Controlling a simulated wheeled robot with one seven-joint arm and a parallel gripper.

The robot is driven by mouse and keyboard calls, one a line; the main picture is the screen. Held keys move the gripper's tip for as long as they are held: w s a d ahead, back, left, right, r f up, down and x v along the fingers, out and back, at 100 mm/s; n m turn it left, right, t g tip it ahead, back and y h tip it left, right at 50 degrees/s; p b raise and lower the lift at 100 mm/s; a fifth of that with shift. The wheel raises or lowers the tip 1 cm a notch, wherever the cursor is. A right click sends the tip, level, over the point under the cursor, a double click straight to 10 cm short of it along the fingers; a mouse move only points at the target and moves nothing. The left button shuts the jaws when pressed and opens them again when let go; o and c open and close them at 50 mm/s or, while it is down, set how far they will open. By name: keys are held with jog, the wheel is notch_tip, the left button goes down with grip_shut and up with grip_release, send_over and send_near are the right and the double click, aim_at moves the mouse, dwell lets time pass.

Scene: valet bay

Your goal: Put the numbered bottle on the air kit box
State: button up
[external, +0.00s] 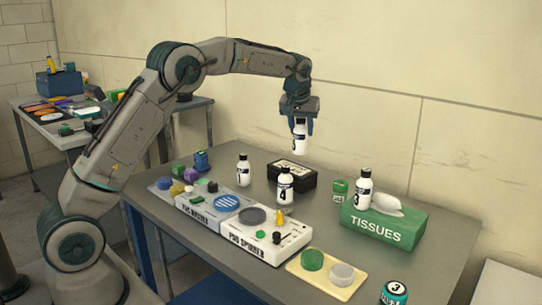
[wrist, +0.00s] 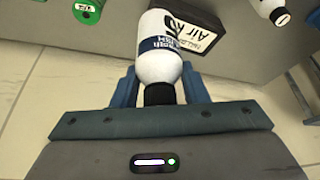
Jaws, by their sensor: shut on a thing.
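My gripper (external: 299,121) is shut on a white numbered bottle (external: 300,138) with a black cap, held upright in the air above the back of the table. The bottle also shows in the wrist view (wrist: 157,62), its dark cap between the fingers; its number is too small or turned to read surely. The air kit box (external: 303,183) is a low black box with a pale label, on the table below the held bottle. It also shows in the wrist view (wrist: 205,18), partly hidden by the bottle. Its top looks clear.
White bottles stand left of the box (external: 243,172) and in front of it (external: 284,187). Another (external: 363,188) appears to stand on the green tissue box (external: 385,228).

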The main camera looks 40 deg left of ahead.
jog(key=w+a+f+p, duration=0.1)
jog(key=a+f, duration=0.2)
jog(key=w+a+f+p, duration=0.1)
jog(key=w+a+f, duration=0.1)
jog(key=f, duration=0.1)
jog(key=w+a+f+p, duration=0.1)
jog(key=a+f+p, duration=0.1)
jog(key=a+f, duration=0.1)
jog(key=shift+w+a+f, duration=0.15)
jog(key=shift+w+a, duration=0.05)
jog(key=shift+a, duration=0.1)
jog(key=shift+f, duration=0.2)
jog(key=shift+f, duration=0.25)
jog(key=o, duration=1.1)
jog(key=shift+r, duration=0.1)
jog(key=shift+c, duration=0.2)
jog(key=shift+r, duration=0.1)
